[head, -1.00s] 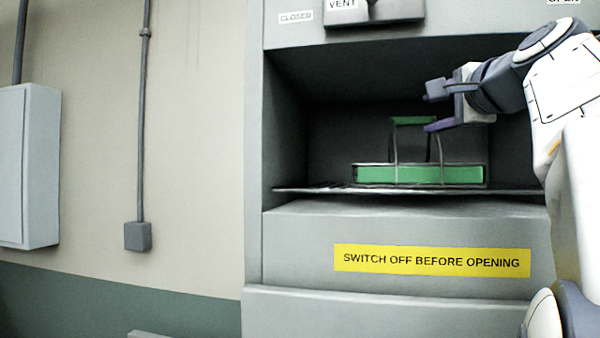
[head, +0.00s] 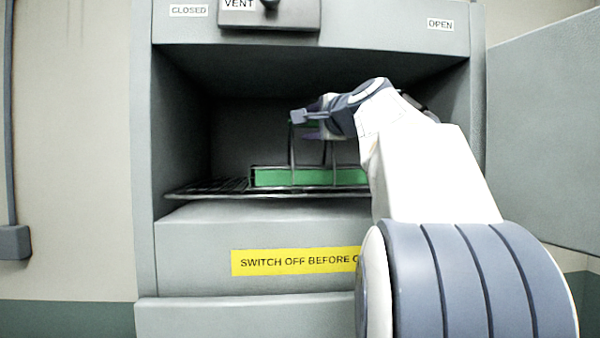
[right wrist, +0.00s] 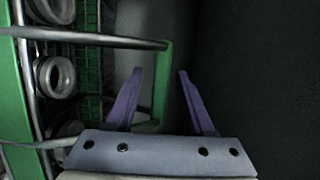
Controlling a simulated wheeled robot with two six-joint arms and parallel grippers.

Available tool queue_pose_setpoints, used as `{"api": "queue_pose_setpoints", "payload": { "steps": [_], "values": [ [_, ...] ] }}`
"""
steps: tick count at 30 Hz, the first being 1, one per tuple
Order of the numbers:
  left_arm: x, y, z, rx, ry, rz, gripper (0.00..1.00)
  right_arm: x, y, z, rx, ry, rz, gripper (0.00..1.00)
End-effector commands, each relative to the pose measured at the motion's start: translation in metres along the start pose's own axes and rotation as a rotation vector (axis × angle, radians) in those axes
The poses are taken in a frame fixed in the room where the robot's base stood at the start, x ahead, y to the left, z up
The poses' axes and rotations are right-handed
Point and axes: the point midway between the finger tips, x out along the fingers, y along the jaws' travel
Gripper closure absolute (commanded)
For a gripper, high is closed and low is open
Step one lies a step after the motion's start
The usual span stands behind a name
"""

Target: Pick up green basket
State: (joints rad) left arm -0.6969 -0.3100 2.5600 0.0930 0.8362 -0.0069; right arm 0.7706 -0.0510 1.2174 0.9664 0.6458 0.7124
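The green basket (head: 310,177) sits on a wire rack inside the open grey chamber, with a thin metal frame rising to a green top handle. My right gripper (head: 305,118) is at the height of this handle and hides most of it. In the right wrist view, the two purple fingers (right wrist: 160,78) are spread apart, with the green handle bar (right wrist: 162,85) showing between them. The fingers do not visibly press on the bar. The basket's green side (right wrist: 12,110) shows at the left there, with several grey rings inside. My left gripper is not in view.
The wire rack (head: 205,188) extends left of the basket. The chamber's walls and ceiling enclose my gripper. A VENT slider (head: 290,14) sits above the opening, a yellow warning label (head: 295,262) below. A grey door panel (head: 545,130) stands at the right.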

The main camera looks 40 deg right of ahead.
Motion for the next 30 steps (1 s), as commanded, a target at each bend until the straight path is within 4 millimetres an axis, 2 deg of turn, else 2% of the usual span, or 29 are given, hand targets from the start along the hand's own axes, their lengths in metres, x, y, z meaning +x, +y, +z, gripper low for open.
{"api": "queue_pose_setpoints", "payload": {
  "steps": [1, 3, 4, 30],
  "values": [
    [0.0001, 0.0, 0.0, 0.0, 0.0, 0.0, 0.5, -0.0002, 0.0, -0.0001, 0.0, 0.0, 0.0, 0.68],
    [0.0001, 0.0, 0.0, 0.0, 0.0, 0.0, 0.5, -0.0003, -0.0001, -0.0001, 0.0, 0.0, 0.0, 0.95],
    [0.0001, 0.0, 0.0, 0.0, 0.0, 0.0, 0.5, -0.0003, -0.0001, -0.0002, 0.0, 0.0, 0.0, 1.0],
    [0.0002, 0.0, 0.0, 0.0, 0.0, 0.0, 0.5, -0.0004, 0.0005, -0.0003, 0.0, 0.0, 0.002, 1.0]
  ]
}}
